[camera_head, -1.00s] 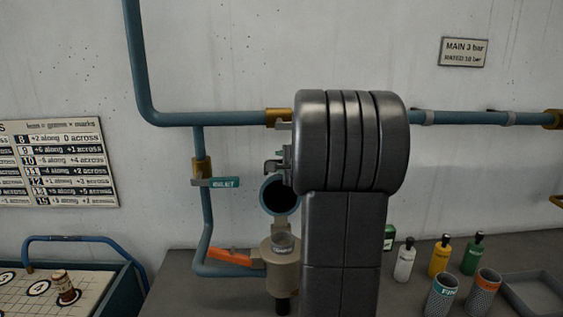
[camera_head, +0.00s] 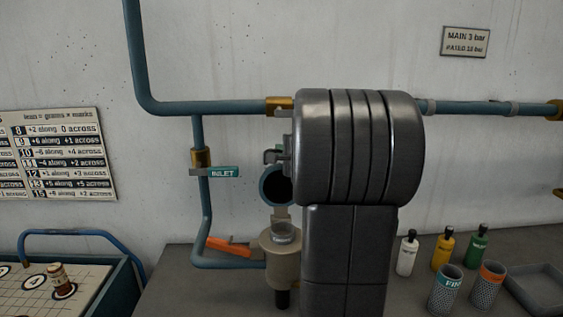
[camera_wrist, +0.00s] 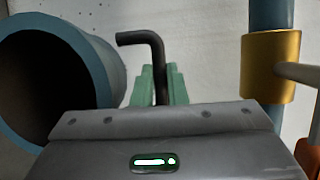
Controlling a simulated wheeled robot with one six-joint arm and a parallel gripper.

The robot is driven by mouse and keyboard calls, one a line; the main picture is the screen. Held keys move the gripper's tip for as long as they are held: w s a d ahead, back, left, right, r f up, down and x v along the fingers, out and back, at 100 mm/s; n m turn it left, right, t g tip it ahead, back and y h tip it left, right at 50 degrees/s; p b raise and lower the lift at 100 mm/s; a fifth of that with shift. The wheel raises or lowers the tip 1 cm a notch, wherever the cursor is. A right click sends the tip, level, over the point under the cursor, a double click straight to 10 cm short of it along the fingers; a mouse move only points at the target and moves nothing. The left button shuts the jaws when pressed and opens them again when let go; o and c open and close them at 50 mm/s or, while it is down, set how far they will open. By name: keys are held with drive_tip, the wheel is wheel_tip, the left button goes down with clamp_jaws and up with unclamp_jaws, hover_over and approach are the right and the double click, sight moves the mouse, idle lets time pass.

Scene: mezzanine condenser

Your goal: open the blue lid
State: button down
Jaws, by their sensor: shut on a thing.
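The blue lid (camera_head: 264,187) shows in the head view as a blue ring around a dark hollow, standing upright above a beige cup (camera_head: 282,263). My arm covers its right edge. In the wrist view a large blue cylinder (camera_wrist: 104,66) with a dark open mouth, seemingly the same lid, fills the left side. My gripper (camera_wrist: 160,82) shows there as two green fingers closed on a black bent rod (camera_wrist: 137,38), which looks like a handle. The rod's join to the lid is not visible. In the head view my gripper is mostly hidden behind my arm.
A blue pipe (camera_head: 205,225) with an INLET tag (camera_head: 223,172) and an orange lever (camera_head: 229,246) runs left of the cup. Bottles (camera_head: 443,251), two mesh cups (camera_head: 445,290) and a grey tray (camera_head: 543,285) stand right. A game board (camera_head: 33,297) lies left.

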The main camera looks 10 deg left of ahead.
drive_tip(key=shift+s+d+r+t+y+b, duration=0.15)
drive_tip(key=shift+s+b, duration=0.2)
drive_tip(key=shift+b, duration=0.7)
drive_tip(key=shift+s+d+f+t+y+b, duration=0.1)
drive_tip(key=shift+s+t+b, duration=0.2)
drive_tip(key=shift+b, duration=0.7)
drive_tip(key=shift+s+d+r+t+y+b, duration=0.15)
drive_tip(key=shift+s+b, duration=0.25)
drive_tip(key=shift+b, duration=0.65)
drive_tip(key=shift+s+r+n+b, duration=0.2)
drive_tip(key=shift+s+n+b, duration=0.15)
drive_tip(key=shift+b, duration=0.3)
drive_tip(key=c, duration=1.5)
unclamp_jaws()
drive_tip(key=shift+o, duration=0.2)
drive_tip(key=b+v, duration=0.2)
drive_tip(key=v, duration=1.1)
drive_tip(key=shift+s+d, duration=0.25)
drive_tip(key=shift+s, duration=0.05)
